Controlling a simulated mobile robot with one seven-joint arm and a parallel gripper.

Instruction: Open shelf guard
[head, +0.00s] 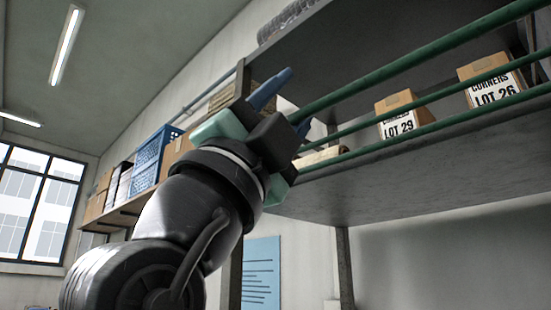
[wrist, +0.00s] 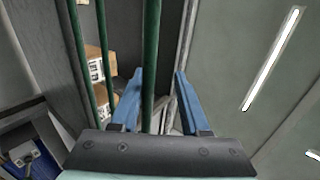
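The shelf guard (head: 400,67) is a set of green horizontal rails across the front of a grey shelf. My gripper (head: 295,98) is at the left end of the top rail in the head view. Its two blue fingers are apart. In the wrist view, the top rail (wrist: 151,50) runs between the fingers of my gripper (wrist: 158,74), nearer the left finger. Gaps show on both sides, so the fingers do not appear closed on it. My gripper and wrist hide the guard's left end in the head view.
Cartons marked LOT 29 (head: 403,115) and LOT 26 (head: 492,80) stand behind the rails. A shelf upright (head: 344,262) stands below. Further back, a wall shelf holds a blue crate (head: 152,158) and boxes. Open room lies left of my arm.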

